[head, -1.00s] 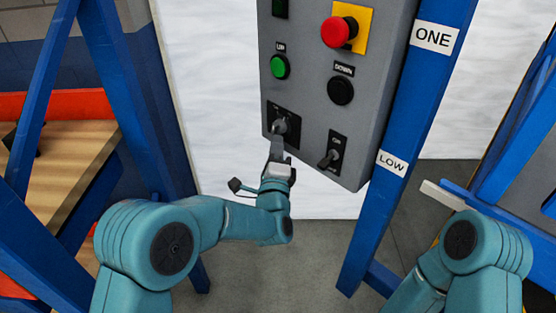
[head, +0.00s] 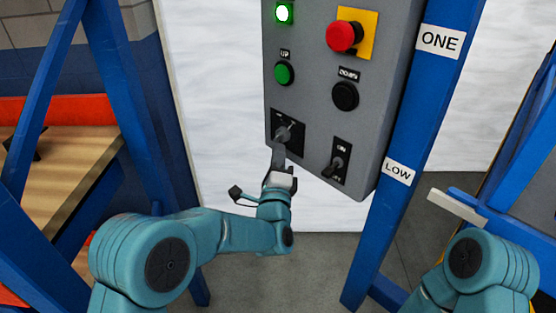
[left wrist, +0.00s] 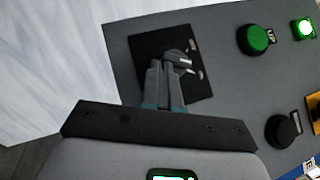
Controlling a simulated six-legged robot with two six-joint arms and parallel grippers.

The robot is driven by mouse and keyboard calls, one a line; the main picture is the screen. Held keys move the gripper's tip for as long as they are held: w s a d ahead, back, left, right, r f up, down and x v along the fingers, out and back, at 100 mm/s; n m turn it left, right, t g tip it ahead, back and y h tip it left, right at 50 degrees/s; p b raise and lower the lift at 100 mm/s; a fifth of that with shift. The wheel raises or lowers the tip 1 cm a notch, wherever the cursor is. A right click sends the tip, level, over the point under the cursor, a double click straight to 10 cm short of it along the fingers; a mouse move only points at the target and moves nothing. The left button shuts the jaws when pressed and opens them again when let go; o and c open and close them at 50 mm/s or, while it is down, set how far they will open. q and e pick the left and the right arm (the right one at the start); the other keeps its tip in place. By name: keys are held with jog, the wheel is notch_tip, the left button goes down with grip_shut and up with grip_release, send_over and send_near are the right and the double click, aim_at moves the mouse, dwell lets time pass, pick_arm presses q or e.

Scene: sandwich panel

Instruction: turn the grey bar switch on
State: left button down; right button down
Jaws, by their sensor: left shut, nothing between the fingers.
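The grey bar switch (head: 289,130) sits on a black plate at the lower left of the grey control panel. Its bar slants up to the right in the head view. The left wrist view shows the bar (left wrist: 182,62) on its black plate, partly covered by my fingers. My left gripper (head: 279,150) is shut and empty, with its fingertips at the switch from below. In the left wrist view the closed fingertips (left wrist: 167,66) overlap the bar and seem to touch it.
A green lamp (head: 284,13) is lit at the panel's top. Green (head: 284,73) and black (head: 345,96) buttons, a red stop button (head: 342,36) and a toggle switch (head: 334,167) share the panel. Blue posts (head: 409,150) flank it.

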pick_arm(q)
jog(key=d+b+v, duration=0.1)
jog(key=v, duration=1.5)
jog(key=shift+s+a, duration=0.15)
jog(key=shift+a, duration=0.3)
jog(key=shift+s, duration=0.1)
